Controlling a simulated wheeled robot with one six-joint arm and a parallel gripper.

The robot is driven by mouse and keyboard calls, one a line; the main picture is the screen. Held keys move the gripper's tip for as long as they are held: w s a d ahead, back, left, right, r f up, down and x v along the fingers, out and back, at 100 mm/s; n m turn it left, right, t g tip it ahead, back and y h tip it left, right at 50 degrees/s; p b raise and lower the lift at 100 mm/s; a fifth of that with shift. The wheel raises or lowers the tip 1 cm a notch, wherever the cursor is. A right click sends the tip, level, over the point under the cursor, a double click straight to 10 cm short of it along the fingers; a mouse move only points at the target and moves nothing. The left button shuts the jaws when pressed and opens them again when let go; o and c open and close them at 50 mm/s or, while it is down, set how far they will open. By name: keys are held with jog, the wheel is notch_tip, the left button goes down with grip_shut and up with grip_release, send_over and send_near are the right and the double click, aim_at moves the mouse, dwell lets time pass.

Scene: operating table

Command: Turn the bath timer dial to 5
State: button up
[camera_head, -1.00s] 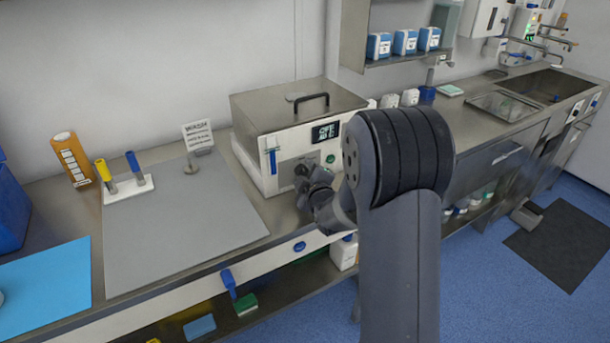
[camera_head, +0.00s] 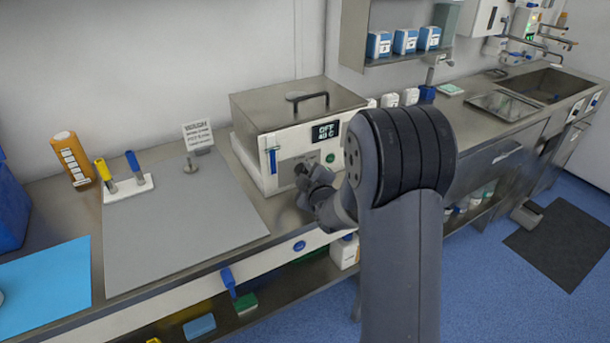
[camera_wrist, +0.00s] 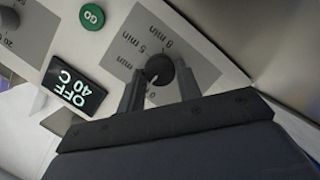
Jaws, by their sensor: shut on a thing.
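The bath (camera_head: 262,113) is a metal-lidded box with a white front on the counter. Its black timer dial (camera_wrist: 158,65) is on a grey panel, with "5 min" and "8 min" printed beside it; another "min" label is partly hidden. A small white mark on the dial faces the lower left in the wrist view, near the left finger, not at "5 min". My gripper (camera_wrist: 160,74) is shut on the dial, one finger on each side. In the head view my gripper (camera_head: 312,184) is at the bath front and largely hides the dial.
The bath display (camera_wrist: 73,92) reads "OFF 40 C". A green GO button (camera_wrist: 92,16) is close to the dial panel. A grey mat (camera_head: 175,225), a holder with yellow and blue handled tools (camera_head: 129,188) and a small sign (camera_head: 198,135) stand left of the bath.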

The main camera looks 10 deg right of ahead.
jog(key=m, duration=0.1)
jog(key=m+y+p, duration=0.1)
jog(key=m+g, duration=0.1)
jog(key=shift+d+r+m+p, duration=0.2)
jog(key=shift+r+m+p, duration=0.05)
jog(key=shift+m+p, duration=0.1)
jog(key=m+y+p, duration=0.1)
jog(key=m+p, duration=0.1)
jog(key=m+y+p, duration=0.1)
jog(key=m+p, duration=0.1)
jog(key=shift+w+d+g+y+p, duration=0.1)
jog(key=shift+d+g+y+p, duration=0.05)
jog(key=shift+g+y+p, duration=0.2)
jog(key=m+p, duration=0.1)
jog(key=m+y+p, duration=0.1)
jog(key=m, duration=0.1)
jog(key=shift+d+f+y, duration=0.15)
jog(key=shift+y, duration=0.1)
jog(key=m, duration=0.2)
jog(key=m+y+p, duration=0.1)
jog(key=m, duration=0.1)
jog(key=shift+w+d+f+y, duration=0.1)
jog(key=shift+f+y, duration=0.05)
jog(key=shift+y, duration=0.15)
jog(key=o, duration=1)
